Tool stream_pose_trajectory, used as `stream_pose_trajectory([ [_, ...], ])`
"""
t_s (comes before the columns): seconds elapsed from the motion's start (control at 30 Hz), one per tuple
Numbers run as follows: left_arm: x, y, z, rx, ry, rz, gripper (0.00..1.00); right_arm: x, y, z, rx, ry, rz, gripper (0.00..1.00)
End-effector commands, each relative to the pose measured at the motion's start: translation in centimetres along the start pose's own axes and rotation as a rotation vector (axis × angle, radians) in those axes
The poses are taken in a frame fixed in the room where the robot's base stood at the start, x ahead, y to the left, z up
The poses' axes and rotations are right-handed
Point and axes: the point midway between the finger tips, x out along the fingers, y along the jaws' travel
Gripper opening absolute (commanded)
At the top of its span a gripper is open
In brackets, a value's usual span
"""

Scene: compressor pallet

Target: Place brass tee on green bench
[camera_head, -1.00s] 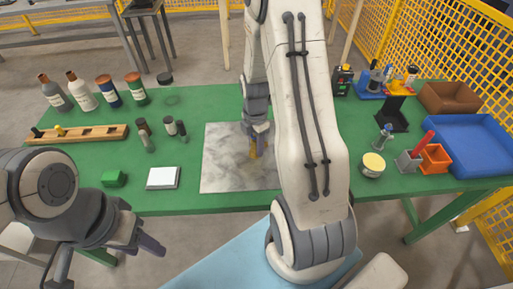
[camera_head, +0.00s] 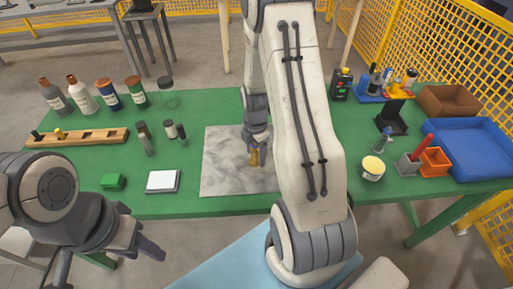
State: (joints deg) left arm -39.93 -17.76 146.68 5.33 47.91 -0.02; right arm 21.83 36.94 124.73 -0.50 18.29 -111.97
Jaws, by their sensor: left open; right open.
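The brass tee (camera_head: 254,158) is a small golden piece on the grey marbled plate that lies on the green bench (camera_head: 225,205). My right gripper (camera_head: 257,146) points down just above the tee, open; its fingers hide part of the tee's upper end, and I cannot tell whether they touch it. My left gripper (camera_head: 148,246) is open and empty, off the bench's front edge at the lower left.
The grey marbled plate (camera_head: 222,165) is mid-bench. A white pad (camera_head: 162,181), green block (camera_head: 113,181) and wooden rack (camera_head: 95,137) stand to the left, with several bottles behind. A yellow-topped jar (camera_head: 372,168), orange bin (camera_head: 434,161) and blue tray (camera_head: 467,148) are at right.

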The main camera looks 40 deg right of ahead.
Motion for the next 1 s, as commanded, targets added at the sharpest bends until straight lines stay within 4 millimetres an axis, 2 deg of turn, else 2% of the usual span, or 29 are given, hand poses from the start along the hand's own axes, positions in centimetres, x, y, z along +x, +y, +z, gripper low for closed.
stream_pose_trajectory([
  [0.17,0.0,0.0,0.0,0.000,0.000,0.000,0.50,-2.2,0.1,0.1,0.000,-0.002,0.005,0.72],
  [0.4,0.1,0.0,0.0,0.000,0.000,0.000,0.50,-7.5,0.1,0.1,0.000,-0.003,0.007,0.72],
  [0.6,0.1,0.0,0.0,0.000,0.000,0.000,0.50,-10.9,0.1,0.1,0.000,-0.002,0.004,0.72],
  [0.73,0.1,0.0,0.0,0.000,0.000,0.000,0.50,-11.9,0.0,0.1,0.001,-0.001,0.002,0.72],
  [0.9,0.1,0.0,0.0,0.000,0.000,0.000,0.50,-12.3,0.0,0.0,0.001,0.000,0.000,0.72],
  [1.0,0.1,0.0,0.0,0.000,0.000,0.000,0.50,-12.7,0.1,-1.4,0.022,0.001,0.003,0.72],
])
